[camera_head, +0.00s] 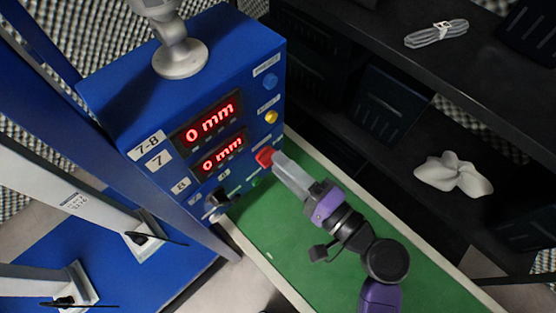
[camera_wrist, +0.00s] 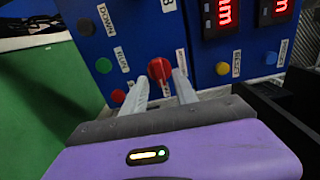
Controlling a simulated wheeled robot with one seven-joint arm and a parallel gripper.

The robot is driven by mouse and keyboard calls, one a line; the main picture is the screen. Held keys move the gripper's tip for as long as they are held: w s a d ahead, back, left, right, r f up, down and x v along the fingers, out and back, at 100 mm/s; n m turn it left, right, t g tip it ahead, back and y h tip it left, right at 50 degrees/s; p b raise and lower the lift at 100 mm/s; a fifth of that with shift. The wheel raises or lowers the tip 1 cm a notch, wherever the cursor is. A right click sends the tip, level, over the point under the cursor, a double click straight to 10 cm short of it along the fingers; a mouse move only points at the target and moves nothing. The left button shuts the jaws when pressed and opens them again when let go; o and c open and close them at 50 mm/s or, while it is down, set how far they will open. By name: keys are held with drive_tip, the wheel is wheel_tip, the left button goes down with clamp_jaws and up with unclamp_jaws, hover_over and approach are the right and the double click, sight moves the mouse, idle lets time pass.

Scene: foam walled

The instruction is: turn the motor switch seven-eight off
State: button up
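The blue control box (camera_head: 120,100) carries a "7-8" label and two lit red displays (camera_head: 210,118) reading 0 mm. A red rotary knob (camera_wrist: 160,70) sits on its face and is most likely the motor switch; its red also shows in the head view (camera_head: 264,157). My gripper (camera_head: 277,160) reaches the box from the lower right. In the wrist view its two pale fingers (camera_wrist: 161,80) stand apart, one on each side of the knob's lower part. I cannot tell whether they touch it. The knob's exact angle is unclear.
A green surface (camera_head: 300,235) lies below my arm. Dark shelves (camera_head: 420,110) stand at the right.

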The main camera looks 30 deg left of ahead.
drive_tip(key=v, duration=0.6)
drive_tip(key=shift+a, duration=0.1)
idle(0.3)
drive_tip(key=w+d+f+m+t+h, duration=0.1)
drive_tip(key=w+d+f+t+h, duration=0.1)
drive_tip(key=w+d+t+h, duration=0.35)
drive_tip(key=s+d+f+t+h, duration=0.25)
drive_tip(key=d+h, duration=0.35)
drive_tip(key=d, duration=0.5)
drive_tip(key=s+d+r+n+h+p, duration=0.1)
drive_tip(key=s+d+r, duration=0.3)
drive_tip(key=s, duration=0.7)
drive_tip(key=s+d+r+n+t+h+p, duration=0.1)
drive_tip(key=s+d+r+n+h, duration=0.3)
drive_tip(key=s, duration=0.7)
drive_tip(key=shift+s+d, duration=0.3)
drive_tip(key=shift+d, duration=0.3)
drive_tip(key=shift+r+h, duration=0.1)
drive_tip(key=shift+h, duration=0.15)
